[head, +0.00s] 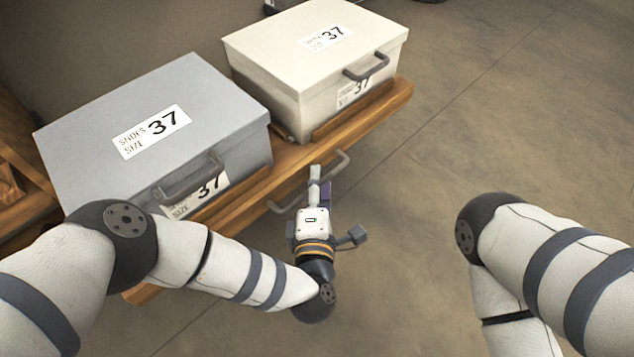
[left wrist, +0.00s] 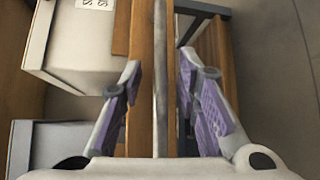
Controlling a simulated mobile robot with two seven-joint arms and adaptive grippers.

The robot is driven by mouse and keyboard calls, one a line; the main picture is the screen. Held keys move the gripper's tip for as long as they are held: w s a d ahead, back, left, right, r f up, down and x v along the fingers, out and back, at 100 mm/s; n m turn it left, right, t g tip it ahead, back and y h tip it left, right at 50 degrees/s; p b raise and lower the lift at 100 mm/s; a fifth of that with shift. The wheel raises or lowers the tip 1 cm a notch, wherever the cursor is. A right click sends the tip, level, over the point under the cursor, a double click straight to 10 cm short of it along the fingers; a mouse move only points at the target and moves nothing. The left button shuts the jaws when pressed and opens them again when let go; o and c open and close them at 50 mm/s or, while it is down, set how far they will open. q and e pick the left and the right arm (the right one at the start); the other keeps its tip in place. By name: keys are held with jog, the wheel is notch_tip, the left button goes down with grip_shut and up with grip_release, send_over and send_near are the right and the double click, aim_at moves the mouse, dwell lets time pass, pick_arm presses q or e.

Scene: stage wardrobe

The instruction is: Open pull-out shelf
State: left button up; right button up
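The wooden pull-out shelf (head: 388,110) holds two shoe boxes and has a grey bar handle (head: 341,163) along its front. My left gripper (head: 317,172) is at the middle of this handle. In the left wrist view the handle (left wrist: 160,50) runs upright between the two purple-padded fingers (left wrist: 160,85). The fingers are apart, with a visible gap to the bar on each side. The shelf's wooden front (left wrist: 143,30) shows just behind the bar. My right gripper is outside the head view; only part of my right arm shows.
A grey shoe box (head: 90,130) stands on the left of the shelf and a cream one (head: 275,45) on the right, both labelled 37 with front handles. Wooden framing (head: 20,185) is at the far left. The floor (head: 480,130) in front is clear.

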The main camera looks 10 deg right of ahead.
pick_arm(q)
jog(key=v, duration=1.2)
